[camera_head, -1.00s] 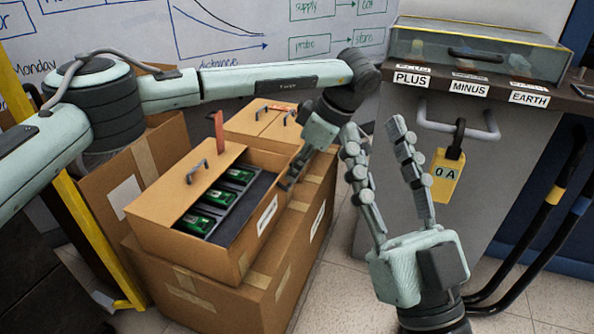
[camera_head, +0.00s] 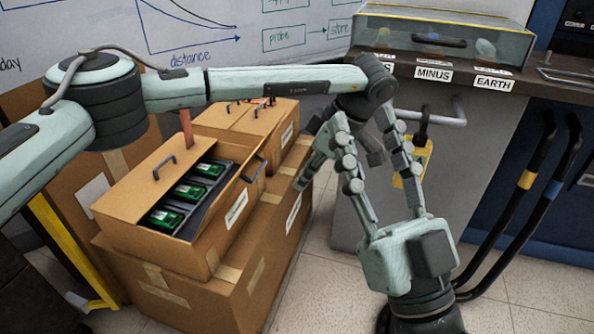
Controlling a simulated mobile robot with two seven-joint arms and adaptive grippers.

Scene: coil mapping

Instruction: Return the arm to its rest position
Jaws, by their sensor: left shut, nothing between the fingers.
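My left arm comes in from the left across the view and bends down at the wrist. Its gripper (camera_head: 301,184) is shut and empty, hanging beside the right side of the open cardboard box and partly hidden behind my right gripper's finger. My right gripper (camera_head: 362,114) points upward from the bottom right, with its two long fingers spread open and nothing between them. Its fingertips overlap the left wrist in the picture; I cannot tell whether they touch.
An open cardboard box (camera_head: 130,208) with several green items (camera_head: 188,191) stands on a larger box (camera_head: 170,291). A grey cabinet (camera_head: 470,150) has labels, a clear case (camera_head: 490,42) and a yellow padlock (camera_head: 424,160). Black cables (camera_head: 540,160) hang at right. Tiled floor (camera_head: 330,300) shows below.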

